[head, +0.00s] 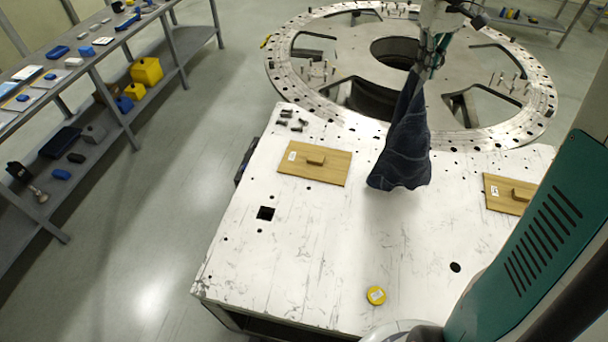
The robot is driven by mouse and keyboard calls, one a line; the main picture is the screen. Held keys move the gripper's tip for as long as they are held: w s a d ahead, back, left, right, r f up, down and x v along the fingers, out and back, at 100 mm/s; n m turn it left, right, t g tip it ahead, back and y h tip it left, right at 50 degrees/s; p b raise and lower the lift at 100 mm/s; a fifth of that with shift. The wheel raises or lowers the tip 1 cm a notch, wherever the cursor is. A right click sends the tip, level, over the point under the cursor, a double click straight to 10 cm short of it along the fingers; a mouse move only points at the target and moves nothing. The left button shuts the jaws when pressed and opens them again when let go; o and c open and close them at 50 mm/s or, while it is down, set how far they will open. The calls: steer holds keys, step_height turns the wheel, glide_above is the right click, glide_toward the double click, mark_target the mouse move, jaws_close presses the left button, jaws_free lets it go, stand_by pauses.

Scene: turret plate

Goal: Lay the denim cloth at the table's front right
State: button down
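The dark blue denim cloth (405,140) hangs bunched from my gripper (428,68), in the upper middle of the head view. The cloth is narrow at the top and widens downward. Its lower edge appears to hang above the white table (300,245), behind the table's middle. My gripper appears shut on the cloth's top; its fingertips are small and partly hidden by the cloth. The table's front right corner is hidden behind my arm.
Wooden boards with handles lie on the table at left (300,172) and right (505,200). Small dark parts (290,120) lie at the back left. A large metal ring (300,95) stands behind. The middle right surface is clear.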

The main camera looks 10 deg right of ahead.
steer(key=s+a+f, duration=0.4)
steer(key=a+f, duration=1.4)
steer(key=a, duration=0.1)
steer(key=s+a+f, duration=0.4)
steer(key=a+f, duration=1.4)
steer(key=a, duration=0.2)
steer(key=s+a+f, duration=0.4)
steer(key=a+f, duration=1.4)
steer(key=a, duration=0.2)
steer(key=shift+s+a, duration=0.1)
steer(key=shift+a, duration=0.1)
steer(key=c, duration=2.3)
jaws_free()
steer(key=o, duration=0.9)
steer(key=shift+s+a+r+b, duration=0.1)
steer(key=shift+a+r+b, duration=0.15)
steer(key=shift+r, duration=0.5)
steer(key=shift+a+r+b, duration=0.15)
steer(key=shift+a+r, duration=0.15)
steer(key=shift+r, duration=0.4)
steer(key=a+r, duration=0.3)
steer(key=r, duration=0.4)
steer(key=shift+s+p, duration=0.3)
steer(key=shift+p, duration=0.05)
steer(key=shift+r, duration=0.1)
